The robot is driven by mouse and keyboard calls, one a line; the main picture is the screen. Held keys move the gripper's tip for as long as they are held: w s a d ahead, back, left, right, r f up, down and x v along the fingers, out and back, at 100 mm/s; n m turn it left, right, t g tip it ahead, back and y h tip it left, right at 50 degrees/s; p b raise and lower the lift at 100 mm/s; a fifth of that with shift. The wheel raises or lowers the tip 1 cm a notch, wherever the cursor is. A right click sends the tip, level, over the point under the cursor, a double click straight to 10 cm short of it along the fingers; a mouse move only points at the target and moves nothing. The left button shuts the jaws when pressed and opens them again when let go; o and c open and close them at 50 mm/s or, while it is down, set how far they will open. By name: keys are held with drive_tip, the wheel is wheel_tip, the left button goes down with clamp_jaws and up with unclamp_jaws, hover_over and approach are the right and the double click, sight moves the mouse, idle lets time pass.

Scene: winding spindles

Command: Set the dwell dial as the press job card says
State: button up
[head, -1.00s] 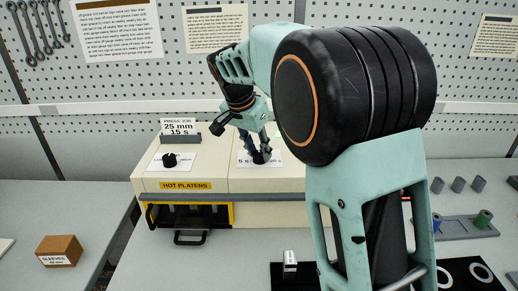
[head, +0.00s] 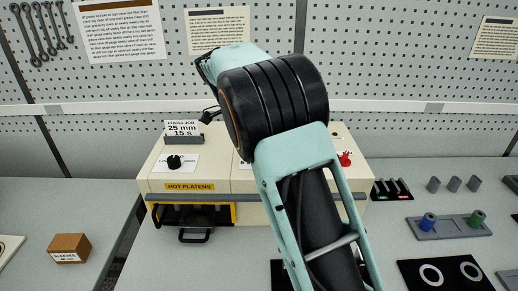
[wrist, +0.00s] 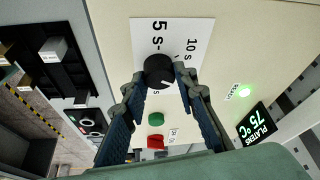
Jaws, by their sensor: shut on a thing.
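The press job card (head: 184,129) stands at the back left of the press and reads 25 mm, 15 s. The dwell dial (wrist: 157,67) is a black round knob on a white plate (wrist: 186,30), where 5 s and 10 s can be read. A white mark on the knob points to the lower right in the wrist view. My gripper (wrist: 161,77) is shut on this dial, one finger on each side. In the head view my arm hides the dial and my gripper.
Another black dial (head: 174,162) is at the press's left. A red knob (head: 345,158) is at its right. The wrist view shows green (wrist: 156,119) and red (wrist: 155,141) buttons, a lit green lamp (wrist: 244,91) and a display (wrist: 257,125) reading 75 °C.

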drive_tip(key=shift+r, duration=0.1)
idle(0.4)
drive_tip(key=o, duration=1.2)
drive_tip(key=shift+c, duration=0.2)
drive_tip(key=v, duration=1.2)
